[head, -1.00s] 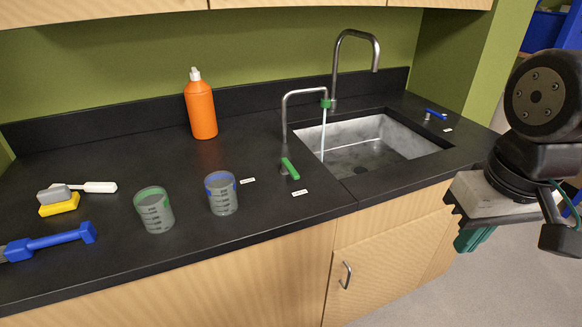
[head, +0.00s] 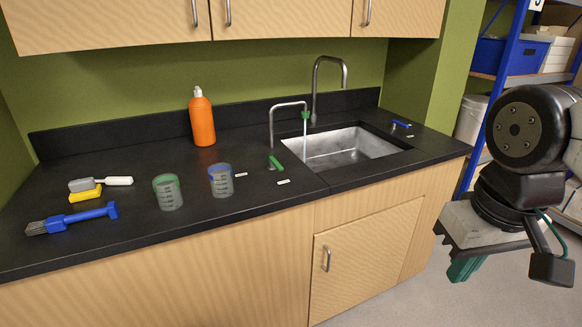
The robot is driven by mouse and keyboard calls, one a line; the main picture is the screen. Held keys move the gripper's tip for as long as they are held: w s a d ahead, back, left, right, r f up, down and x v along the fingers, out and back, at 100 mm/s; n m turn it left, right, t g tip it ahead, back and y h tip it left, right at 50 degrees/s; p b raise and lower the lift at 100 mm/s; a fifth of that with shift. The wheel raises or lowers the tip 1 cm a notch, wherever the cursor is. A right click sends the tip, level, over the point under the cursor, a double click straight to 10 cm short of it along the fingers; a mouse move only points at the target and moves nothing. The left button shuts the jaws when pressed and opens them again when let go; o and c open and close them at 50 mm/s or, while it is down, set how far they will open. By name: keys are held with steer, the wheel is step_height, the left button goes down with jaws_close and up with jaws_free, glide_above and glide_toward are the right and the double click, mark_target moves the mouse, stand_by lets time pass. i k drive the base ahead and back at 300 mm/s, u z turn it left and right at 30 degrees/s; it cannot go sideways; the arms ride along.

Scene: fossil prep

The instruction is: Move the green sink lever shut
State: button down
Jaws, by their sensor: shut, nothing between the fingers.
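The green sink lever (head: 275,163) stands on the dark counter, just left of the sink basin (head: 345,148), with a small white label in front of it. A small tap with a green collar (head: 305,115) runs a thin stream of water into the basin. A blue lever (head: 401,124) sits on the counter right of the basin. My gripper (head: 466,268) is at the right, in front of the cabinets and well away from the green lever. Its green fingers point down and look shut and empty. The fingertips are small and partly hidden by the gripper body.
Two beakers, one green-rimmed (head: 168,192) and one blue-rimmed (head: 221,180), stand left of the lever. An orange bottle (head: 202,118) stands behind. A blue brush (head: 72,218) lies at the far left. A tall steel faucet (head: 328,85) rises behind the basin. Upper cabinets (head: 290,18) overhang the counter.

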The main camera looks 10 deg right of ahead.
mark_target(273, 162)
steer(key=z, duration=0.25)
steer(key=i, duration=1.3)
steer(key=u, duration=0.3)
